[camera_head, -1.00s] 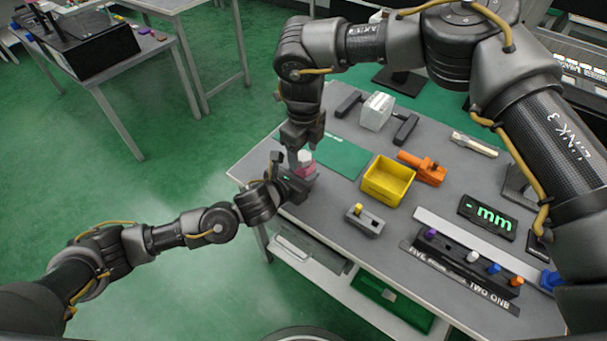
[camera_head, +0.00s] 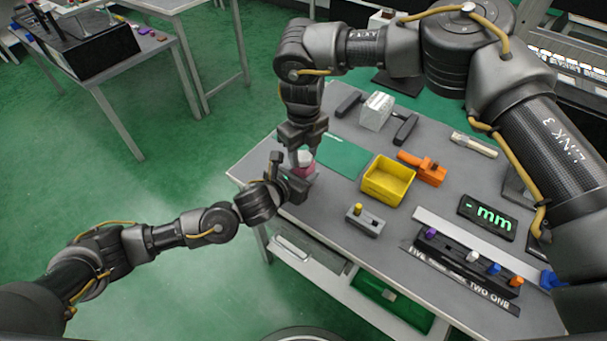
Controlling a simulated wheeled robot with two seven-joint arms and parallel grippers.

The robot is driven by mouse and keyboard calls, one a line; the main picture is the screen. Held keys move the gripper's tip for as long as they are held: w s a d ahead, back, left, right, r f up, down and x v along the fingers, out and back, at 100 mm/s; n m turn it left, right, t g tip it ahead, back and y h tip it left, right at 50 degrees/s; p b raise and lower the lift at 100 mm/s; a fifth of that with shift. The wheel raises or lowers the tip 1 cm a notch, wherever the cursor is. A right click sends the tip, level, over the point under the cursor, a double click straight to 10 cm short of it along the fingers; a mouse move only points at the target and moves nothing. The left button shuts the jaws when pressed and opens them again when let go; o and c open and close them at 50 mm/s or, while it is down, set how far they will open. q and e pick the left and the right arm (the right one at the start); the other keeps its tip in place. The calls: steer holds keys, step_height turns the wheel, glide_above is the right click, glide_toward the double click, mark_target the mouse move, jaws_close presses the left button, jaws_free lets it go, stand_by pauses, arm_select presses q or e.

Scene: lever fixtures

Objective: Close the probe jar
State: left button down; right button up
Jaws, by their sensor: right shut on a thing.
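The probe jar (camera_head: 306,171) is a small pinkish-red pot at the left end of the grey bench, partly hidden by my grippers. A white lid (camera_head: 305,157) shows directly over it; whether it is seated or slightly apart is too small to tell. My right gripper (camera_head: 303,158) points down from above and is shut on the white lid. My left gripper (camera_head: 295,176) reaches in from the left beside the jar, low over the bench. Its fingertips are partly hidden, so its grip on the jar cannot be made out.
A green mat (camera_head: 345,156) lies just right of the jar. Beyond it are a yellow bin (camera_head: 388,180), an orange clamp (camera_head: 424,168), a grey block with a yellow knob (camera_head: 365,219), a readout (camera_head: 487,216) and a row of coloured levers (camera_head: 468,263). The bench's left edge is close.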

steer(key=m, duration=0.5)
steer(key=shift+m, duration=0.4)
steer(key=m, duration=0.2)
steer(key=shift+m, duration=0.4)
steer(key=m, duration=0.6)
steer(key=o, duration=1.2)
steer(key=shift+c, duration=0.2)
steer(key=shift+r, duration=0.1)
step_height(320, 180, up, 12)
